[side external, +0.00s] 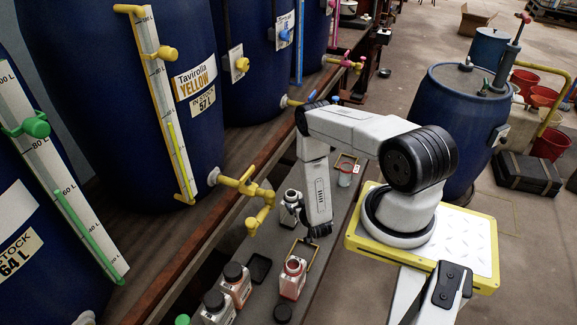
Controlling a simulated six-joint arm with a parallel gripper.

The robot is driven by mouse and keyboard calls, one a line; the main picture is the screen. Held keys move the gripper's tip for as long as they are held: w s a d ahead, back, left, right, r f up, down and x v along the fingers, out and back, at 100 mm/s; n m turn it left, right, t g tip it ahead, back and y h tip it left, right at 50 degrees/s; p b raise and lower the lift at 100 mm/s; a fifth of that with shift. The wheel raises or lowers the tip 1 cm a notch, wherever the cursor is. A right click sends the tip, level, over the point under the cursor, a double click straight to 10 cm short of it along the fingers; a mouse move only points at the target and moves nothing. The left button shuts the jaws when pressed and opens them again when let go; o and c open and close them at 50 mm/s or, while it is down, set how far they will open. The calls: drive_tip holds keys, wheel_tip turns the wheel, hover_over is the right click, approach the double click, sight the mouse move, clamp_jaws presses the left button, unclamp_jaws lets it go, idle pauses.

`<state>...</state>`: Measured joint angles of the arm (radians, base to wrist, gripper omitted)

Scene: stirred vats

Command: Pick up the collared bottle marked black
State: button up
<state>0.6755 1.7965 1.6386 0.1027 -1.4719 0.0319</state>
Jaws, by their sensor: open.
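My gripper (318,231) points down over the narrow grey bench, its small jaws dark against the bench. An uncapped white bottle with red contents (292,279) stands below my gripper in the picture. Two white bottles with black caps, one (236,284) and another (215,307), stand at lower left. No marking reading black is legible, and I cannot tell which bottle has a collar.
A yellow-edged frame (314,262) is close below my gripper. A black lid (283,312) and a dark square piece (259,267) lie on the bench. A yellow tap (240,183) juts out from the blue vat (90,60).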

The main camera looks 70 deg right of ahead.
sight(293, 197)
drive_tip(key=shift+x, duration=1.1)
drive_tip(key=shift+x, duration=2.55)
clamp_jaws()
